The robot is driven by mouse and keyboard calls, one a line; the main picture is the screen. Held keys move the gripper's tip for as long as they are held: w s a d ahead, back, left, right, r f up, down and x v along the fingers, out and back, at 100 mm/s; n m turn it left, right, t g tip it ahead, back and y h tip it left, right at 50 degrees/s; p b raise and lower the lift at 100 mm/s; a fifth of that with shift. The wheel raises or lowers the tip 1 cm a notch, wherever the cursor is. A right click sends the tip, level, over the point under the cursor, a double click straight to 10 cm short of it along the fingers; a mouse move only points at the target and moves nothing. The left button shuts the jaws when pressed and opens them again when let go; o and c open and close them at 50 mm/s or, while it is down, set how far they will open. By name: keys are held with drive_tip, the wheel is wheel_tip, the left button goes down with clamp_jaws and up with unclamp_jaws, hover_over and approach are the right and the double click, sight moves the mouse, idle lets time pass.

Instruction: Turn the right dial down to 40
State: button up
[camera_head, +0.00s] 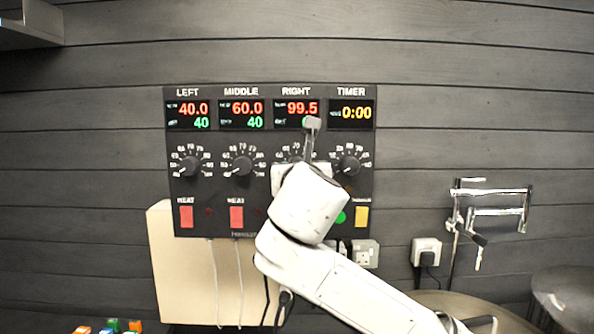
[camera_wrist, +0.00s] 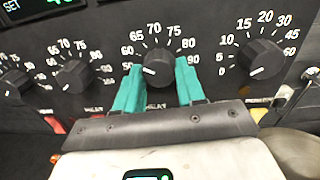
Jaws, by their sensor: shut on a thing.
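The right dial (camera_wrist: 157,66) is a black knob with a white pointer mark. In the wrist view it sits between the teal fingers of my gripper (camera_wrist: 158,70), which are shut on it from both sides. The pointer mark seems to face lower left. In the head view the dial is mostly hidden behind my wrist, with only part of its scale (camera_head: 292,150) showing. The RIGHT display (camera_head: 297,107) reads 99.5 in red. Its green set value below is mostly covered by a part of my arm, so I cannot read it.
The timer dial (camera_head: 347,166) is close on the right, and the middle dial (camera_head: 240,165) on the left. Red heat switches (camera_head: 236,217) and a yellow switch (camera_head: 361,217) sit below. Sockets (camera_head: 365,253) and cables hang under the panel.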

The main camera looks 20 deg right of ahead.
drive_tip(key=n, duration=1.1)
drive_tip(key=shift+f+n+g, duration=0.1)
drive_tip(key=shift+n+g, duration=0.2)
drive_tip(key=shift+n, duration=0.1)
idle(0.4)
drive_tip(key=o, duration=1)
drive_tip(key=shift+o, duration=0.2)
drive_tip(key=shift+r, duration=0.2)
drive_tip(key=b+v, duration=0.3)
drive_tip(key=v, duration=0.7)
drive_tip(key=shift+s+b, duration=0.3)
drive_tip(key=shift+s, duration=0.1)
